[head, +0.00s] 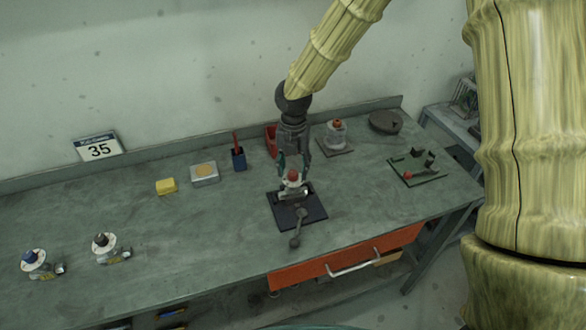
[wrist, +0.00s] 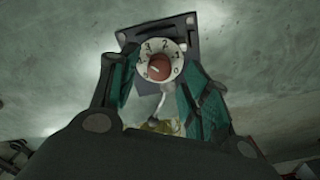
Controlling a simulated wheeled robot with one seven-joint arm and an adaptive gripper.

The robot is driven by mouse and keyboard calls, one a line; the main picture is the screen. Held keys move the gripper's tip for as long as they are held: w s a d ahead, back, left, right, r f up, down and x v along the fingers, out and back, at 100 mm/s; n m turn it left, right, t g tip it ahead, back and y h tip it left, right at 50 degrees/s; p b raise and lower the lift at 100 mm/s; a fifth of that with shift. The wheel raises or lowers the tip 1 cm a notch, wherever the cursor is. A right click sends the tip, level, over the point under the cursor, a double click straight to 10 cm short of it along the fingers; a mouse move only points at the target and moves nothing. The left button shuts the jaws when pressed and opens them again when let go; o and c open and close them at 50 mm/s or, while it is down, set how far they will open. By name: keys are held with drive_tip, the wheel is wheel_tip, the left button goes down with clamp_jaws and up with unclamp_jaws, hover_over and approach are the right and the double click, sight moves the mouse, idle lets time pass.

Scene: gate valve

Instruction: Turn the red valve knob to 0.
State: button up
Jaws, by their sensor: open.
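The red valve knob (wrist: 158,68) sits at the centre of a white numbered dial (wrist: 172,50) in the wrist view. The digits 3, 2 and 1 show along its upper side; a pale mark shows on the knob, but I cannot tell its exact reading. In the head view the red knob (head: 292,176) tops a valve on a dark base plate (head: 312,212), with a grey lever in front. My gripper (head: 293,168) is over the knob, pointing down. Its fingers (wrist: 158,80) are open, one on each side of the knob; contact is not visible.
An orange-topped device (head: 337,126) stands behind right. The bench's left middle is clear.

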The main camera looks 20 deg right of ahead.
drive_tip(key=shift+f, duration=1.1)
clamp_jaws()
